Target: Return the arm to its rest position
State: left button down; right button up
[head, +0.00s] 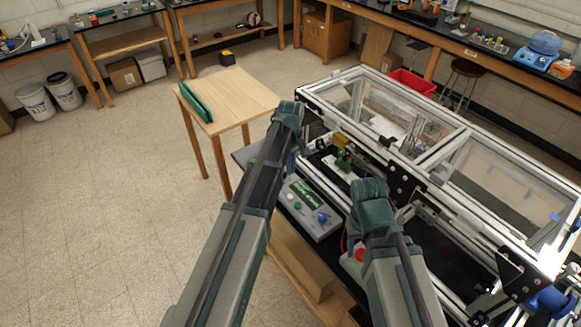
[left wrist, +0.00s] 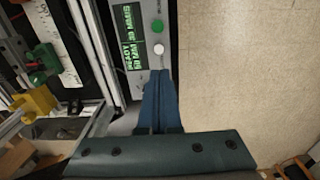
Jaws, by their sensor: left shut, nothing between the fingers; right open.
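My left arm (head: 262,185) reaches up from the bottom of the head view and bends at its teal joint. My left gripper (head: 293,163) hangs past this joint, partly hidden, above the grey control box (head: 308,212). In the left wrist view its blue fingers (left wrist: 159,74) are together with nothing between them. They point at the control box (left wrist: 143,75) with its green display, near a white button. Whether they touch it I cannot tell. My right arm (head: 385,255) ends at a teal joint before the frame. My right gripper (head: 404,214) is largely hidden there and open.
The aluminium extrusion frame (head: 452,152) with clear panels fills the right side. A yellow block (left wrist: 33,103) and a green part (left wrist: 42,60) lie inside it. A wooden table (head: 240,96) with a green object (head: 195,102) stands behind left. The floor at left is clear.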

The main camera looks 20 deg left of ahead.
notch_tip(320, 180, down, 12)
jog(key=b, duration=1.2)
pick_arm(q)
jog(key=s+d+f+m, duration=0.4)
jog(key=s, duration=0.4)
jog(key=s+d+f+m, duration=0.3)
jog(key=s+d+m, duration=0.2)
jog(key=s, duration=0.2)
jog(key=s+d+f+m+y, duration=0.1)
jog(key=s+d+f+m, duration=0.3)
jog(key=s, duration=0.4)
jog(key=shift+s+d+f+m, duration=0.25)
jog(key=shift+s+f+m, duration=0.1)
jog(key=shift+m, duration=0.25)
pick_arm(e)
jog(key=shift+r, duration=0.1)
